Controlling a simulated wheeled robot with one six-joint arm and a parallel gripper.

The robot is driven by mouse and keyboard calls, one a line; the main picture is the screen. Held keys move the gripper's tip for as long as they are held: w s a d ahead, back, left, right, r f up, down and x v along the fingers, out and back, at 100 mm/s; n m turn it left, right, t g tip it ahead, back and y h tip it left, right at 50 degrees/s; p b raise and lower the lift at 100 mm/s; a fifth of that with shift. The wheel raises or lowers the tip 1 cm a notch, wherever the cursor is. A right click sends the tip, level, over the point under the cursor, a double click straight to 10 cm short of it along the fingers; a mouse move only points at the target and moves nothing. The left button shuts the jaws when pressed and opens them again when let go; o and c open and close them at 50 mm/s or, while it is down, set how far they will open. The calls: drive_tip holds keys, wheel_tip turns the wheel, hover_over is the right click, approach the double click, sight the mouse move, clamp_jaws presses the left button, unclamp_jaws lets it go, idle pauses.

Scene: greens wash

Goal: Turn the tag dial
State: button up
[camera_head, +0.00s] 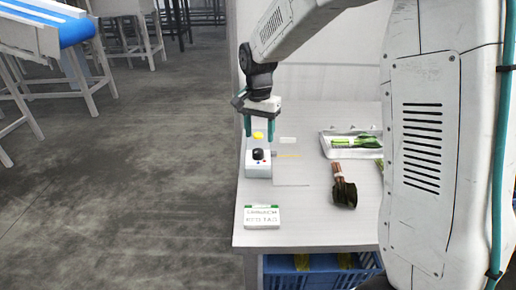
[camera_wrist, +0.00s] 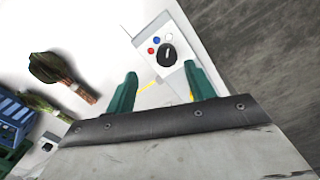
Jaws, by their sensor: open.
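The tag dial (camera_head: 258,154) is a black round knob on top of a small white box (camera_head: 257,171) at the left side of the table. In the wrist view the dial (camera_wrist: 167,55) shows a pale pointer line, with red, blue and white dots beside it on the box (camera_wrist: 149,27). My gripper (camera_head: 259,137) has two green fingers pointing down. It is open and empty, near the dial box and apart from the dial. In the wrist view my gripper's fingertips (camera_wrist: 161,72) lie either side of a gap, with the dial beyond them.
A white tray with greens (camera_head: 352,146) and a dark leafy bunch (camera_head: 343,188) lie to the right. A blue crate (camera_head: 310,277) sits under the table.

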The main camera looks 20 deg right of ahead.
sight(258, 151)
drive_tip(key=shift+w+r+m+t, duration=0.3)
drive_tip(key=shift+w+r+m, duration=0.1)
drive_tip(key=shift+r+m, duration=0.15)
drive_tip(key=shift+f+m, duration=0.35)
drive_tip(key=shift+f, duration=0.05)
wheel_tip(258, 151, down, 7)
drive_tip(key=shift+f, duration=0.1)
drive_tip(key=c, duration=1)
